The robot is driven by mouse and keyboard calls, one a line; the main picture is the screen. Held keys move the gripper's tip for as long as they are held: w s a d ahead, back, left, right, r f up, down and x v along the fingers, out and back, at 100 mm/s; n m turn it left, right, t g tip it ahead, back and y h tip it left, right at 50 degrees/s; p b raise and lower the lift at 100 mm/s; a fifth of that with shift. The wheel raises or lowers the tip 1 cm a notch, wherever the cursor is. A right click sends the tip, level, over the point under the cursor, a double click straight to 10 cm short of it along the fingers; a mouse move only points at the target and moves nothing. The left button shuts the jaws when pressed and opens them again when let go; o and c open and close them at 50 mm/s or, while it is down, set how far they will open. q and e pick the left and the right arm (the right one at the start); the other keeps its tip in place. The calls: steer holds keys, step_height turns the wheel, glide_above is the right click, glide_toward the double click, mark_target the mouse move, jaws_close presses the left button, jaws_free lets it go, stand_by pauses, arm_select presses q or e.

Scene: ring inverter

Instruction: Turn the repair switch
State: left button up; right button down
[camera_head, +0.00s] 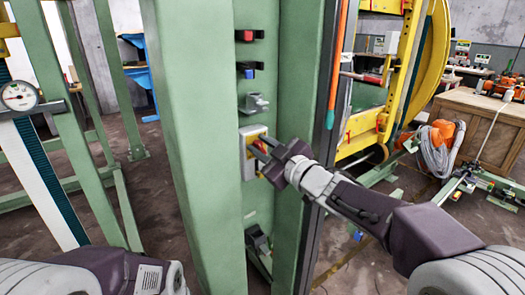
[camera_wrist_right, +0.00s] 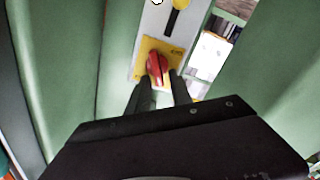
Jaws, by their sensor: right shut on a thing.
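The repair switch is a red knob on a yellow plate (camera_head: 247,138), set in a grey box on the green column. In the right wrist view the red knob (camera_wrist_right: 157,68) sits between the fingertips of my right gripper (camera_wrist_right: 160,84), in front of the yellow plate (camera_wrist_right: 148,47). My right gripper (camera_head: 262,153) reaches the switch from the right and is shut on the knob, hiding much of it in the head view. My left arm shows at the lower left, but its gripper is out of view.
Above the switch, the green column (camera_head: 185,130) carries a red switch (camera_head: 248,36), a blue switch (camera_head: 248,71) and a grey latch (camera_head: 254,103). A dark fitting (camera_head: 256,238) sits below. An orange bar stands to the right. A wooden crate (camera_head: 475,125) is at the far right.

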steer(key=n+b, duration=0.2)
steer(key=n, duration=0.1)
steer(key=f+n+b, duration=0.1)
steer(key=n+b, duration=0.1)
steer(key=n, duration=0.2)
steer(key=f+n+b, duration=0.1)
steer(key=n+b, duration=0.1)
steer(key=n, duration=0.2)
steer(key=shift+s+a, duration=0.3)
steer(key=shift+a, duration=0.05)
steer(key=shift+n+b, duration=0.3)
steer(key=shift+n, duration=0.1)
steer(key=shift+r, duration=0.1)
steer(key=c, duration=1.5)
jaws_free()
steer(key=shift+d, duration=0.1)
steer(key=p+v, duration=0.1)
steer(key=v, duration=0.8)
steer(key=shift+p, duration=0.3)
